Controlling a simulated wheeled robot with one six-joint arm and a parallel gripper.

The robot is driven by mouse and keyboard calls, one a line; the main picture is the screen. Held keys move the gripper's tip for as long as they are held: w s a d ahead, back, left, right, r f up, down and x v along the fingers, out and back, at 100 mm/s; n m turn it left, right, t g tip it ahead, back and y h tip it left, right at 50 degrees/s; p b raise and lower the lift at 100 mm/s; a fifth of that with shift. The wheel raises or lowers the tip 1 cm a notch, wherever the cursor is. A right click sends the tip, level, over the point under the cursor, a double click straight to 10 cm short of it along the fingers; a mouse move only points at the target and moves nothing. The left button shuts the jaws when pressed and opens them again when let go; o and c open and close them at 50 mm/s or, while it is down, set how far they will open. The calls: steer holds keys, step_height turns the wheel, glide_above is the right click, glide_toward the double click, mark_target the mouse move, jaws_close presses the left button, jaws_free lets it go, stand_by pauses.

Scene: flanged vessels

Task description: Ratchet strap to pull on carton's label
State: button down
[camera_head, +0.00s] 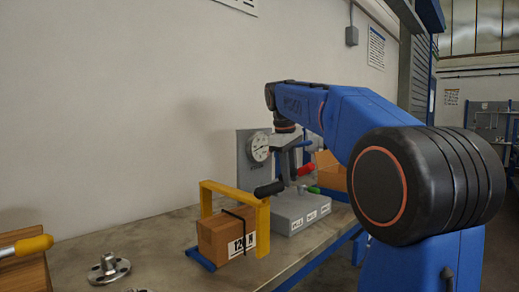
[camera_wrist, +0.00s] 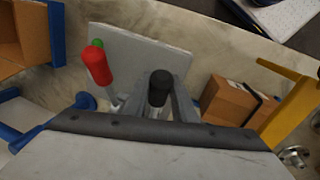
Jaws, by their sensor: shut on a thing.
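A brown carton (camera_head: 227,232) with a dark strap around it stands inside a yellow frame (camera_head: 233,192) on the bench. Its white label (camera_head: 241,245) seems to read "120 N". A grey box (camera_head: 298,212) right of it carries several small labels and levers with black (camera_head: 268,188), red (camera_head: 306,168) and green (camera_head: 313,190) grips. A round dial gauge (camera_head: 259,147) is on a grey panel behind; its reading is too small to tell. My gripper (camera_head: 288,168) is shut on the black-gripped lever; in the wrist view the black grip (camera_wrist: 160,86) shows between the fingers.
An open cardboard box (camera_head: 331,172) stands behind the grey box at right. Metal flanged parts (camera_head: 108,268) lie at the front left, near a yellow-handled tool (camera_head: 28,245). Bare bench (camera_head: 150,232) lies left of the carton.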

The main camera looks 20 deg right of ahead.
stand_by(0.7)
steer(key=c, duration=2.5)
jaws_free()
steer(key=f, duration=0.2)
steer(key=s+f, duration=0.1)
steer(key=f, duration=0.1)
steer(key=s+f, duration=0.1)
steer(key=f, duration=0.1)
steer(key=shift+s+d+f, duration=0.2)
steer(key=shift+d+f, duration=0.15)
steer(key=shift+c, duration=0.2)
steer(key=r, duration=0.2)
steer(key=w+r, duration=0.1)
steer(key=r, duration=0.1)
steer(key=w+r, duration=0.1)
steer(key=r, duration=0.1)
steer(key=shift+w+a+r, duration=0.15)
steer(key=shift+a+r, duration=0.25)
jaws_close()
steer(key=shift+f, duration=0.1)
